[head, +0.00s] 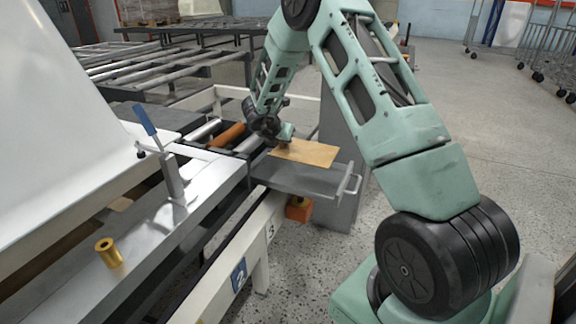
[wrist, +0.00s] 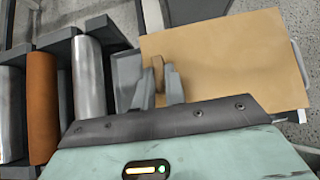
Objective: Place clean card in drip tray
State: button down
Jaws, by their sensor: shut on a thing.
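The card (head: 308,153) is a flat tan sheet, clean on its visible face. It also shows in the wrist view (wrist: 225,55), right of the rollers. The grey drip tray (head: 290,179) sticks out at the end of the roller line, with a handle on its right. The card is over the tray; I cannot tell whether it touches the tray floor. My gripper (head: 284,143) is at the card's left end. In the wrist view my gripper (wrist: 159,85) is shut on a small brown tab (wrist: 158,66) at the card's edge.
An orange roller (head: 226,134) lies between grey rollers left of the tray. A blue-handled clamp (head: 170,170) and a brass cylinder (head: 109,253) stand on the metal rail. An orange block (head: 299,209) is below the tray.

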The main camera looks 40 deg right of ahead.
notch_tip(320, 180, down, 10)
jog(key=b, duration=0.3)
jog(key=shift+r, duration=0.25)
jog(key=c, duration=1.5)
grip_release()
jog(key=shift+o, duration=0.2)
jog(key=shift+r, duration=0.1)
jog(key=p+v, duration=0.3)
jog(key=v, duration=0.9)
